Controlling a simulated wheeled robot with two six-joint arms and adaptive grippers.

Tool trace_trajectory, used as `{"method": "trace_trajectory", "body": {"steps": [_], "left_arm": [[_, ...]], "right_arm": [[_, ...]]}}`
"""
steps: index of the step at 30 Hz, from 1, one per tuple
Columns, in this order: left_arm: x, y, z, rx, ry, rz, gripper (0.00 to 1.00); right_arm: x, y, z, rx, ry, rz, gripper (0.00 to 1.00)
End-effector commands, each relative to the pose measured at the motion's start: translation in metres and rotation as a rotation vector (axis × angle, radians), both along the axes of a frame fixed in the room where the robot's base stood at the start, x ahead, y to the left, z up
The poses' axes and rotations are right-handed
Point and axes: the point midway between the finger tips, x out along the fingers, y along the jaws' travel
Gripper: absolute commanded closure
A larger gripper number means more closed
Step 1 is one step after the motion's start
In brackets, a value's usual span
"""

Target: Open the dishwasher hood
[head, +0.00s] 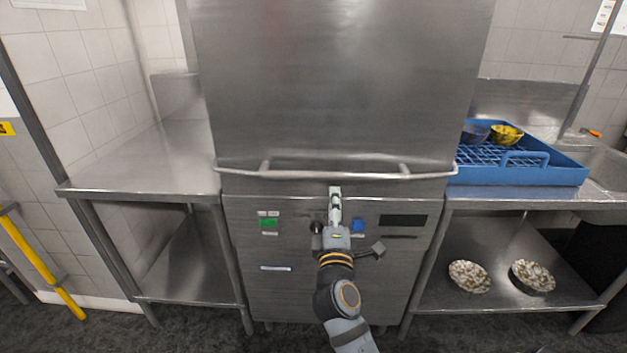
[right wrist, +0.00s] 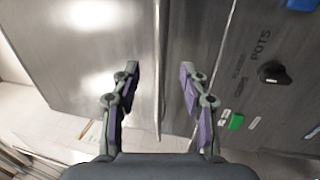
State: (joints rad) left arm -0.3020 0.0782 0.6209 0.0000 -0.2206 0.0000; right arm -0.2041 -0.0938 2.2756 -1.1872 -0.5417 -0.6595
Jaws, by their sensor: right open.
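The dishwasher hood (head: 335,80) is a large steel box, down on the machine's lower front panel (head: 385,270). Its handle (head: 400,176) is a long horizontal bar across the hood's lower edge. My right gripper (head: 335,190) reaches up from below to the middle of the bar. In the right wrist view the right gripper (right wrist: 160,68) is open, and the handle bar (right wrist: 157,30) runs between its two fingers, with a gap on both sides. The hood (right wrist: 85,60) also shows there, left of the bar. My left gripper is in neither view.
A steel counter (head: 150,160) stands left of the machine. On the right, a blue rack (head: 530,176) with bowls (head: 507,135) sits close to the handle's right end. Two round dishes (head: 469,277) are on the shelf below. Tiled wall lies behind.

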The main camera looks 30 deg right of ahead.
Motion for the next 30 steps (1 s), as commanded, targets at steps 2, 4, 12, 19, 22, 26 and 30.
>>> {"method": "trace_trajectory", "body": {"steps": [2,4,12,19,22,26,30], "left_arm": [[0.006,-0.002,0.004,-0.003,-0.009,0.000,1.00],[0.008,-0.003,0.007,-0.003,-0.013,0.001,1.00],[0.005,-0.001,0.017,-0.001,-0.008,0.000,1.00],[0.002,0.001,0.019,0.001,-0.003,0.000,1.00],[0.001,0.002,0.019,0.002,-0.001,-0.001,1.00],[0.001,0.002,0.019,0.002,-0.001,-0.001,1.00],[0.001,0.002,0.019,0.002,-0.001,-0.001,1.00]], "right_arm": [[0.008,-0.003,0.004,-0.005,-0.002,0.005,0.55],[0.018,-0.010,0.008,-0.007,-0.003,0.003,0.55],[0.065,-0.040,0.018,-0.003,-0.001,0.001,0.55],[0.084,-0.051,0.020,0.001,0.000,0.001,0.55],[0.086,-0.052,0.020,0.002,0.000,0.002,0.55],[0.086,-0.052,0.019,0.002,0.000,0.002,0.55],[0.086,-0.052,0.019,0.002,0.000,0.002,0.69]]}}
